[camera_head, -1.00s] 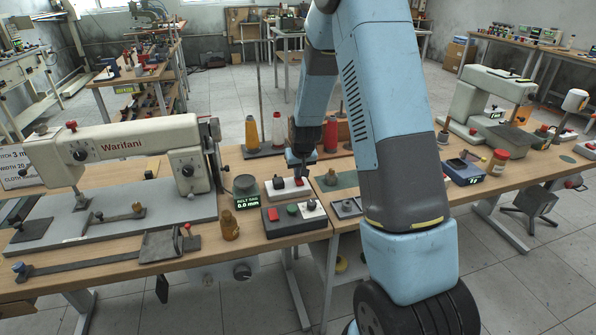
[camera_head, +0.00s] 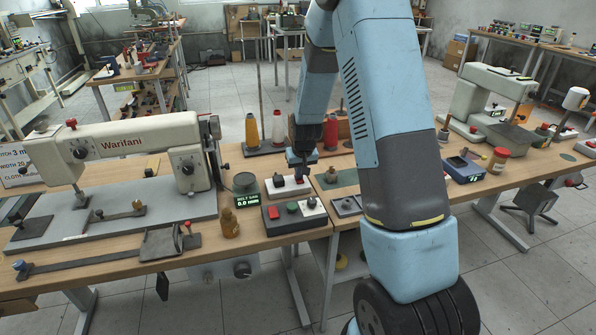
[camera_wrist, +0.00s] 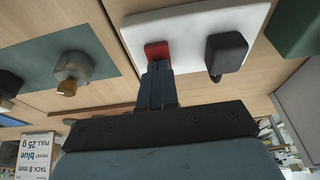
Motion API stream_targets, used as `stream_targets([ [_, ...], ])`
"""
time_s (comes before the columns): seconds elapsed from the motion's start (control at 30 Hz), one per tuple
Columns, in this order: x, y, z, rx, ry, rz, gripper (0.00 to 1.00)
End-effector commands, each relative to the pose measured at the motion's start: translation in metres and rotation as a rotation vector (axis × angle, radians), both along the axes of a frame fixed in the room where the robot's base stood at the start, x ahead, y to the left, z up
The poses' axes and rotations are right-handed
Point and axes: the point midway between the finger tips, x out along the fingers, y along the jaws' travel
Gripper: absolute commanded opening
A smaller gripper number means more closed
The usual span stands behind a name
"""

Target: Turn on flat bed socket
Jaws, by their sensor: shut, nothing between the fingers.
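The flat bed socket is a white plate (camera_head: 274,190) on the bench, with a black plug (camera_head: 278,181) and a red switch (camera_head: 299,181). My gripper (camera_head: 301,176) points down over the switch end of the plate. In the wrist view, my gripper (camera_wrist: 157,70) has its narrow fingers shut and empty, with the tips at the edge of the red switch (camera_wrist: 157,50). Whether they touch it I cannot tell. The black plug (camera_wrist: 226,54) sits to the right on the white plate (camera_wrist: 190,22). The fingers partly cover the switch, so its position is unclear.
A dark box (camera_head: 283,228) with red and green buttons stands just in front of the plate. A belt display (camera_head: 247,201), an amber bottle (camera_head: 230,225) and the sewing machine (camera_head: 125,145) are to the left. Thread cones (camera_head: 252,130) stand behind.

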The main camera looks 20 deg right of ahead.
Motion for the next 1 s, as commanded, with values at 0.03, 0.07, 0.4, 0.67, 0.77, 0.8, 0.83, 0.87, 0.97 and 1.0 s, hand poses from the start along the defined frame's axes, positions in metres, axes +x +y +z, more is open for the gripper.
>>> stream_targets([
  [0.03, -0.002, 0.000, 0.000, 0.000, 0.000, 0.000, 0.00],
  [0.07, -0.002, 0.000, 0.001, 0.000, 0.000, 0.000, 0.00],
  [0.4, -0.003, 0.000, 0.002, 0.000, -0.003, 0.000, 0.00],
  [0.67, -0.007, -0.001, 0.022, -0.001, -0.005, -0.001, 0.00],
  [0.77, -0.011, -0.002, 0.037, -0.001, -0.006, -0.001, 0.00],
  [0.8, -0.013, -0.002, 0.044, 0.000, -0.005, -0.002, 0.00],
  [0.83, -0.015, -0.001, 0.048, 0.000, -0.004, -0.002, 0.00],
  [0.87, -0.016, -0.001, 0.053, 0.000, -0.006, -0.002, 0.00],
  [0.97, -0.022, -0.001, 0.068, 0.001, -0.005, -0.002, 0.00],
  [1.0, -0.024, -0.001, 0.073, 0.001, -0.005, -0.002, 0.00],
])
